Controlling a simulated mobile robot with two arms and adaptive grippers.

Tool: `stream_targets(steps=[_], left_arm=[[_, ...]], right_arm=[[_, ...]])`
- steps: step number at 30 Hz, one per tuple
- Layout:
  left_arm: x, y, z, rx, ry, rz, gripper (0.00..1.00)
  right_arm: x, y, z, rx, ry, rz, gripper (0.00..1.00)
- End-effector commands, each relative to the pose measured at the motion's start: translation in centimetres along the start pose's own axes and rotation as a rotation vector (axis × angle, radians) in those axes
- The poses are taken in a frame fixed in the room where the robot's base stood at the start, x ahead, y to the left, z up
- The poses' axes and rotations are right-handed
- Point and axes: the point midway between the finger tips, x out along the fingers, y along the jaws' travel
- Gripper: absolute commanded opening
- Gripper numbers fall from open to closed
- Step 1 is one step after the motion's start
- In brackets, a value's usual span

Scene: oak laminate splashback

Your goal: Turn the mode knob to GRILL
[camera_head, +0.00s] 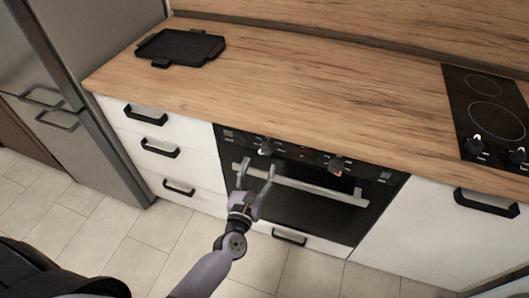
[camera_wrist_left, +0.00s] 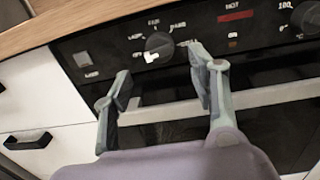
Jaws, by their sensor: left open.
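The mode knob (camera_head: 266,147) is the left of two dark round knobs on the black oven panel. In the left wrist view the mode knob (camera_wrist_left: 160,45) has a white mark at its lower left, and small labels around it are too blurred to read surely. My left gripper (camera_head: 257,167) is open in front of the oven, just below the mode knob. In the left wrist view its two fingers (camera_wrist_left: 160,72) stand apart, with the knob above and between the tips, and nothing is held. My right gripper is not in view.
The second knob (camera_head: 337,164), with temperature numbers, sits to the right. The oven's handle bar (camera_head: 318,190) crosses behind and beside my fingers. The wooden counter (camera_head: 330,85) juts above the panel. A black tray (camera_head: 180,47) and a hob (camera_head: 490,110) lie on it.

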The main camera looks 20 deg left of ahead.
Motion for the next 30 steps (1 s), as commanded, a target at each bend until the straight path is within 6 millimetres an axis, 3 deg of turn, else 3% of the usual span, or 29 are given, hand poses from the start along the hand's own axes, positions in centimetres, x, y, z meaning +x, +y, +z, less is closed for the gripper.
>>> stream_targets(steps=[6, 12, 23, 30], left_arm=[[4.3, 0.0, 0.2, 0.001, -0.001, 0.0, 0.53], [6.2, 0.0, 0.0, 0.001, 0.0, -0.001, 0.53], [6.6, 0.0, 0.0, 0.001, 0.001, -0.001, 0.53], [6.5, 0.0, 0.0, 0.001, 0.001, -0.001, 0.37]], right_arm=[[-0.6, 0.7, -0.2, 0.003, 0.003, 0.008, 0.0], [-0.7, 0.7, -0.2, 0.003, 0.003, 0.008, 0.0], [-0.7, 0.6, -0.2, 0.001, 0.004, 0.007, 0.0], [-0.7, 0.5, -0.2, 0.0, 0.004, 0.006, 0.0]])
